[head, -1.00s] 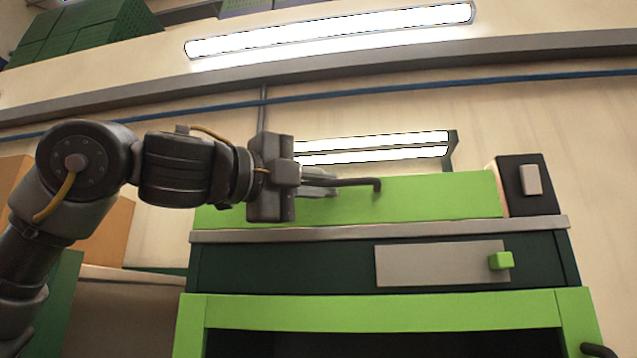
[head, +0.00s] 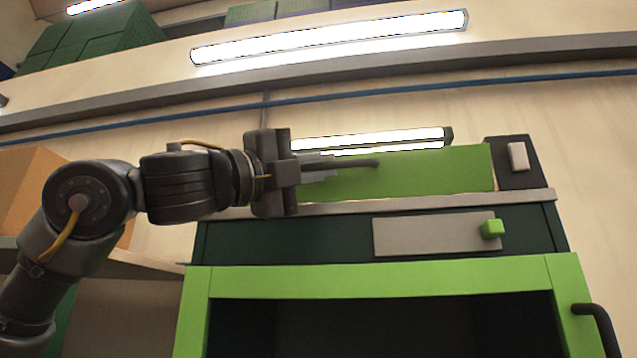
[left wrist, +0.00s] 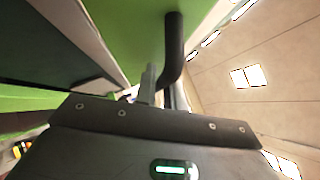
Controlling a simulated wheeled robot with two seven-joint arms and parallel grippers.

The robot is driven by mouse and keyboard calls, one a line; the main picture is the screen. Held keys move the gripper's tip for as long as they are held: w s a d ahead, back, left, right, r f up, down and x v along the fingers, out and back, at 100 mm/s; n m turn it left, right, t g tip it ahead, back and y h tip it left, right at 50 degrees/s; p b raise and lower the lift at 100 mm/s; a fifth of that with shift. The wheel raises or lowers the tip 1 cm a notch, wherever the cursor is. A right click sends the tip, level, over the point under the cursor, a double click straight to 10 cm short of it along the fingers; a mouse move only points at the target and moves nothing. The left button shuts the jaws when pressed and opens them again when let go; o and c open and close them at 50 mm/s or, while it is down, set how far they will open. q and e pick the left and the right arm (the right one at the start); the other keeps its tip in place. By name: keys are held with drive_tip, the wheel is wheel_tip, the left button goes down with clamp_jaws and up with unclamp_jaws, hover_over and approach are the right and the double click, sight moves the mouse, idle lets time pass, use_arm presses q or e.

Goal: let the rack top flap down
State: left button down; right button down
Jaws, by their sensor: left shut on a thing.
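The rack's green top flap (head: 430,170) stands above the grey ledge at the top of the rack, its broad face showing. How far it leans I cannot tell. Its black bar handle (head: 368,163) is at the left part of the flap. My left gripper (head: 335,169) comes in from the left and is shut on the handle. In the left wrist view the dark bent handle (left wrist: 174,45) runs down to my fingers (left wrist: 150,85), with the green flap (left wrist: 125,30) beside it. The exact grip is partly hidden. My right gripper is in neither view.
Under the ledge (head: 500,199) are a grey plate (head: 425,236) with a green knob (head: 491,228) and a green-framed opening (head: 380,283). A black box with a pale switch (head: 517,156) stands right of the flap. A cardboard box (head: 30,190) is at left.

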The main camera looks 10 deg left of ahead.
use_arm(q)
drive_tip(key=shift+s+f+m+g+h+b, duration=0.15)
drive_tip(key=shift+f+m+h+b, duration=0.25)
drive_tip(key=shift+m+h+b, duration=0.35)
drive_tip(key=shift+s+f+m+g+h+b, duration=0.15)
drive_tip(key=shift+f+m+h+b, duration=0.25)
drive_tip(key=shift+m, duration=0.55)
drive_tip(key=shift+r, duration=0.1)
drive_tip(key=c, duration=1.5)
unclamp_jaws()
drive_tip(key=b+v, duration=0.6)
drive_tip(key=v, duration=0.5)
